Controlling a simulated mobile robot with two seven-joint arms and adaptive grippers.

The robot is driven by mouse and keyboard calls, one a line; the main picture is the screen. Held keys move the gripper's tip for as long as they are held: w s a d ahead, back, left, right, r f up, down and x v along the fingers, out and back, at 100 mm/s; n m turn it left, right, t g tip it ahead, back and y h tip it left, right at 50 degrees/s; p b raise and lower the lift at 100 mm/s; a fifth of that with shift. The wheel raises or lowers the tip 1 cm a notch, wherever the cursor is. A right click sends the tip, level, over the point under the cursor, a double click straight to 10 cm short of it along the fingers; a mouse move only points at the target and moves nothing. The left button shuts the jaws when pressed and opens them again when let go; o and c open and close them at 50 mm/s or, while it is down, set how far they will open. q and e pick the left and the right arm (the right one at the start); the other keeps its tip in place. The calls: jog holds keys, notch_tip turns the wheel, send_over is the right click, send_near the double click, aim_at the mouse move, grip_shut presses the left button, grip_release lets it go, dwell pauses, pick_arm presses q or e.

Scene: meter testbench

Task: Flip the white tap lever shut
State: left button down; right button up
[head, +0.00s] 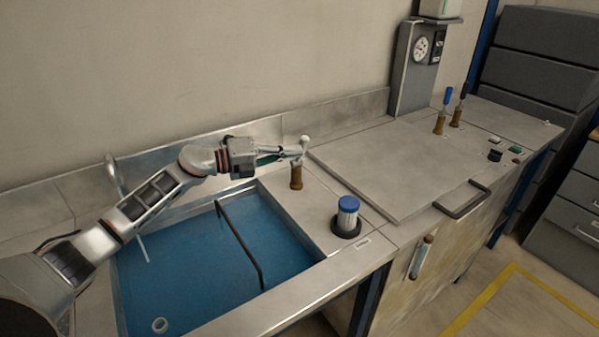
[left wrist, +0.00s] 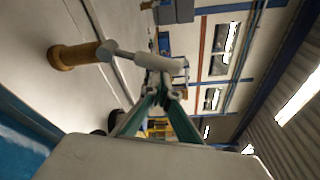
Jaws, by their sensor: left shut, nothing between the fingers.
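The white tap lever (head: 305,141) stands up from a brass tap body (head: 296,178) on the bench, at the right back corner of the blue basin. In the left wrist view the lever (left wrist: 150,61) extends from the brass body (left wrist: 76,57) toward my fingertips. My left gripper (head: 288,153) is shut and empty, with its fingertips at the lever. In the left wrist view its fingertips (left wrist: 162,92) overlap the lever's end; I cannot tell whether they touch. My right gripper is out of view.
A blue-capped cylinder (head: 348,214) stands in front of the tap. The basin (head: 190,270) lies under my left arm. A flat panel with a handle (head: 462,199) is to the right. Taps with a blue lever (head: 447,97) and a dark lever (head: 462,92) stand farther right.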

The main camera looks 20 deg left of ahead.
pick_arm(q)
jog(key=shift+w+a+r+n+h, duration=0.3)
jog(key=shift+w+a+n, duration=0.25)
jog(key=shift+n, duration=0.55)
jog(key=shift+w+a+r+n+h, duration=0.25)
jog(key=shift+w+a+n, duration=0.25)
jog(key=shift+n, duration=0.6)
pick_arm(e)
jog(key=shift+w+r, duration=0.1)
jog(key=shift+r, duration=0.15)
pick_arm(q)
jog(key=shift+a, duration=0.15)
jog(key=shift+s, duration=0.15)
